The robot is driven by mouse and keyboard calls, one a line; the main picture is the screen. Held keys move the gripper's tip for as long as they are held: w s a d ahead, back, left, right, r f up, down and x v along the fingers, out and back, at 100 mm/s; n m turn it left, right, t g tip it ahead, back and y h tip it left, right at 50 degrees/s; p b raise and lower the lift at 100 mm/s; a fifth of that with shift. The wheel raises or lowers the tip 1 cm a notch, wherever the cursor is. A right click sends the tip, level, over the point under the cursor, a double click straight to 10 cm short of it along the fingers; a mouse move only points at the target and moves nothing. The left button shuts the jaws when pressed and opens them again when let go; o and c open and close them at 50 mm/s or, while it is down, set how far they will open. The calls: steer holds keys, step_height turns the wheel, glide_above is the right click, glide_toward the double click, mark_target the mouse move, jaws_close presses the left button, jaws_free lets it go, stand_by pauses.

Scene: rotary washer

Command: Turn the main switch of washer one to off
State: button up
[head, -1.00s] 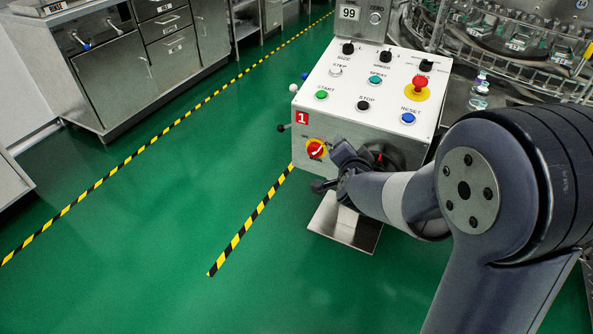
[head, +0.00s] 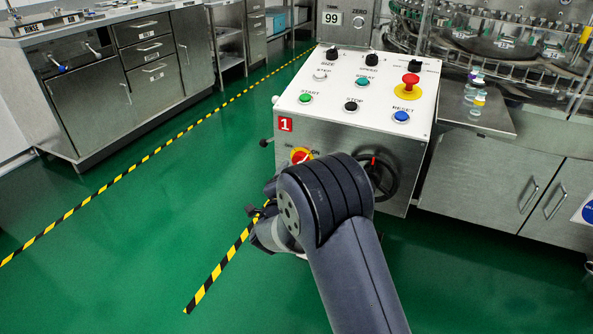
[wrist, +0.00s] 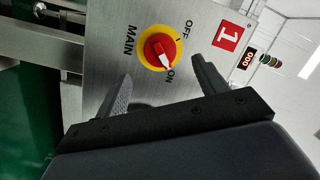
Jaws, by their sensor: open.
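The main switch is a red knob on a yellow round plate on the front of the steel panel box. In the wrist view the main switch (wrist: 160,48) has OFF, ON and MAIN lettered around it, and its white pointer is towards ON. It shows partly in the head view (head: 300,155), just above my arm. A red label with a white 1 (head: 285,124) is on the same panel. My gripper (wrist: 162,67) is open and empty, its two fingers on either side of the knob's near side in the wrist view. My arm partly hides the gripper in the head view.
The box's white top (head: 350,95) carries several buttons and a red emergency knob (head: 409,84). A black handwheel (head: 377,178) is right of the switch. Small vials (head: 477,100) stand on a steel shelf at right. Green floor (head: 120,220) is open at left.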

mark_target(300, 161)
steer(key=w+d+b, duration=0.1)
steer(key=w, duration=0.5)
steer(key=shift+w, duration=0.2)
steer(key=c, duration=1)
